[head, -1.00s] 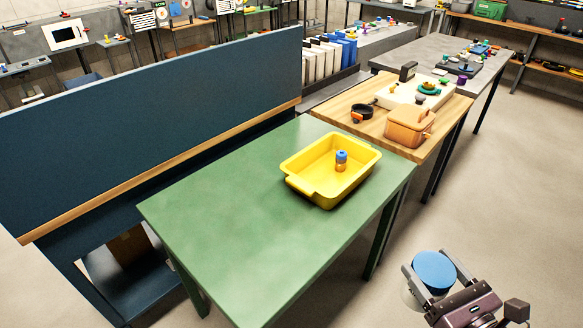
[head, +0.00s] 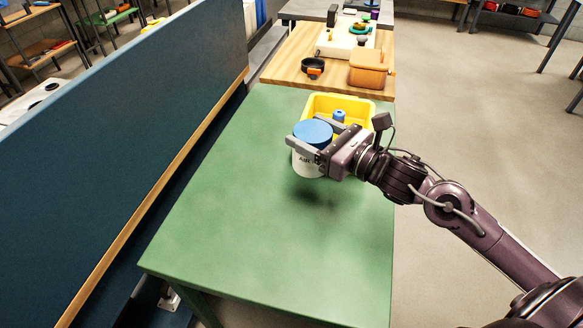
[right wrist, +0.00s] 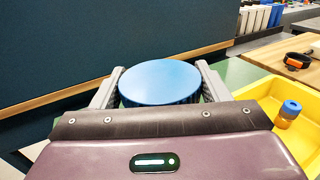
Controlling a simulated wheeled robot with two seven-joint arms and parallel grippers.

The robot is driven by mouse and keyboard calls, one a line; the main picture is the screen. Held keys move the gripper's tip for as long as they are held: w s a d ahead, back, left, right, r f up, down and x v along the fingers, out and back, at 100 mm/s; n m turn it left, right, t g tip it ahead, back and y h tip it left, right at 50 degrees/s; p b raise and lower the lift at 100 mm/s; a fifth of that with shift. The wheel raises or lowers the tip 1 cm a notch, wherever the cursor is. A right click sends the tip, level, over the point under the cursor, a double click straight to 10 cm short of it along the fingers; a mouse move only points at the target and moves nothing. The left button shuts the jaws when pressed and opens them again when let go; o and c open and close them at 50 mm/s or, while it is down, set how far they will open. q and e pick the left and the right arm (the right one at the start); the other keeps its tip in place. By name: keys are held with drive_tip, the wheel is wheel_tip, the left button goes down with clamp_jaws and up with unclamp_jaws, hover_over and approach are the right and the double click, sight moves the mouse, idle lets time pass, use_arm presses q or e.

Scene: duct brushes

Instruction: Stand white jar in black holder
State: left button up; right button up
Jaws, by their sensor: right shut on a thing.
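The white jar (head: 307,161) has a blue lid and dark lettering on its side. My right gripper (head: 313,150) is shut on it, one finger on each side, and holds it upright above the green table. In the right wrist view the blue lid (right wrist: 160,82) shows between the two fingers. A dark shadow lies on the table below and right of the jar, so it seems to be off the surface. I see no black holder that I can make out on the green table. My left gripper is not in view.
A yellow tray (head: 351,99) stands behind the gripper on the green table (head: 230,215), with a small blue-capped bottle (head: 339,116) in it. A tall blue panel (head: 130,130) borders the table's left side. The near part of the table is clear.

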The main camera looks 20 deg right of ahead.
drive_tip(key=w+d+r+h+b, duration=0.1)
drive_tip(key=w+d+r+b, duration=0.15)
drive_tip(key=w+r, duration=0.2)
drive_tip(key=shift+m+t, duration=0.4)
drive_tip(key=f+p, duration=0.1)
drive_tip(key=f, duration=1.7)
drive_tip(key=shift+s+d+f+p, duration=0.2)
drive_tip(key=shift+f+p, duration=0.15)
drive_tip(key=shift+p, duration=0.05)
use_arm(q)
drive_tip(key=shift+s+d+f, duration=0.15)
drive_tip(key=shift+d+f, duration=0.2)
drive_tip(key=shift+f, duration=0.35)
use_arm(e)
drive_tip(key=shift+f, duration=0.15)
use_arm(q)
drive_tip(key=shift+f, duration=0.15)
use_arm(e)
drive_tip(key=o, duration=1.4)
drive_tip(key=shift+c, duration=0.2)
